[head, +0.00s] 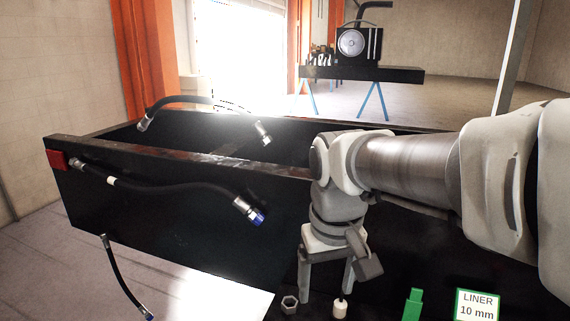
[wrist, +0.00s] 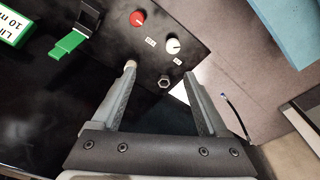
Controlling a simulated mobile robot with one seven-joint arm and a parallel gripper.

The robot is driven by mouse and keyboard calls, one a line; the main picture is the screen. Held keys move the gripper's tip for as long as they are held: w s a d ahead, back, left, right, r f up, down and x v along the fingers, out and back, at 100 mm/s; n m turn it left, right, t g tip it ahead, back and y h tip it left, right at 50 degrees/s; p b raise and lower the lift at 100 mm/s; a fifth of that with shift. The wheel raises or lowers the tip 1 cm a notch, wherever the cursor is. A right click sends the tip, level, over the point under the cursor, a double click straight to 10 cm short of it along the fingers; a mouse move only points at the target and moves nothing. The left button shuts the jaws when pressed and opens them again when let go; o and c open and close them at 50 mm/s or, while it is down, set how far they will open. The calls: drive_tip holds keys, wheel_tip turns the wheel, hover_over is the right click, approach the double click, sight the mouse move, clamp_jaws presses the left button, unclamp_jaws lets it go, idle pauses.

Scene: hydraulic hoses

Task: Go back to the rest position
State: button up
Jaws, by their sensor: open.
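My gripper (head: 325,284) is open, with its two fingers spread and pointing down over the black surface. In the wrist view my gripper (wrist: 160,75) has nothing between its fingers. A hex nut (head: 289,304) lies below and beside the left finger in the head view; it also shows between the finger lines in the wrist view (wrist: 164,82). A small pale cylinder (head: 340,308) stands near the other fingertip. A black hose with a blue-ended fitting (head: 185,188) hangs along the dark wall to the left, apart from my gripper.
A second hose (head: 190,99) lies behind the wall's top edge, and a third (head: 121,278) hangs lower left. A green block (head: 413,305) and a "LINER 10 mm" sign (head: 477,305) are at lower right. The wrist view shows a red knob (wrist: 138,18) and a white knob (wrist: 173,45).

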drive_tip(key=s+d+m+t, duration=0.2)
drive_tip(key=s+d+t, duration=0.2)
drive_tip(key=s+d, duration=0.3)
drive_tip(key=shift+s+r, duration=0.2)
drive_tip(key=shift+s, duration=0.85)
drive_tip(key=shift+d, duration=0.1)
idle(0.6)
